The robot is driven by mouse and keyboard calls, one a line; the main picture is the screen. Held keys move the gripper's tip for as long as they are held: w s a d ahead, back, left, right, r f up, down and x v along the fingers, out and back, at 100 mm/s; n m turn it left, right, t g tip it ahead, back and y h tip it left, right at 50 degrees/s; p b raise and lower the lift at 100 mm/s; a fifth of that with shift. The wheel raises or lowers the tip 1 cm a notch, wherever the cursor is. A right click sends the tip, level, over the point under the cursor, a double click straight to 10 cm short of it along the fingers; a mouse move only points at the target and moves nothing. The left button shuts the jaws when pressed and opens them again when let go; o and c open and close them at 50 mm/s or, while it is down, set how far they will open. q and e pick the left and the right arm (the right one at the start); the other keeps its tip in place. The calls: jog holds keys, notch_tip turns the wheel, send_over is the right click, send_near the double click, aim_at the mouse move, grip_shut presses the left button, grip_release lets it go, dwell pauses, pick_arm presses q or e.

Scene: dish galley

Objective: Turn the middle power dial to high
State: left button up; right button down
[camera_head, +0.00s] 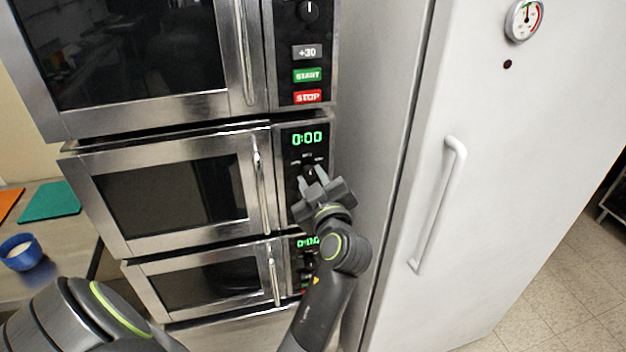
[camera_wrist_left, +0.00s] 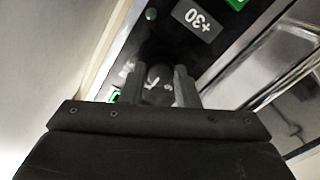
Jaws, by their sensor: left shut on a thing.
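The middle microwave (camera_head: 180,195) has a black control panel with a green 0:00 display (camera_head: 307,138). Its power dial (camera_head: 309,170) is below the display, mostly hidden in the head view by my left gripper (camera_head: 314,178). In the left wrist view the dark round dial (camera_wrist_left: 158,84) with a white pointer mark sits between the two fingers. My left gripper (camera_wrist_left: 158,92) is shut on the dial. The labels around the dial are too small to read, so its setting cannot be told. My right gripper is not in view.
Another microwave stands above, with its dial (camera_head: 308,11) and +30, START and STOP buttons. A third microwave (camera_head: 205,282) is below. A white fridge door with a handle (camera_head: 440,205) stands close on the right. A blue bowl (camera_head: 20,252) is on the left counter.

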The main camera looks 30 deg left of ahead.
pick_arm(q)
jog(key=m, duration=0.3)
jog(key=shift+m, duration=1)
jog(key=m+p, duration=0.1)
jog(key=m, duration=0.3)
jog(key=shift+r, duration=0.1)
jog(key=shift+m+p, duration=0.55)
jog(key=shift+m, duration=0.85)
jog(key=o, duration=1)
jog(key=shift+s+f, duration=0.1)
jog(key=shift+f, duration=0.1)
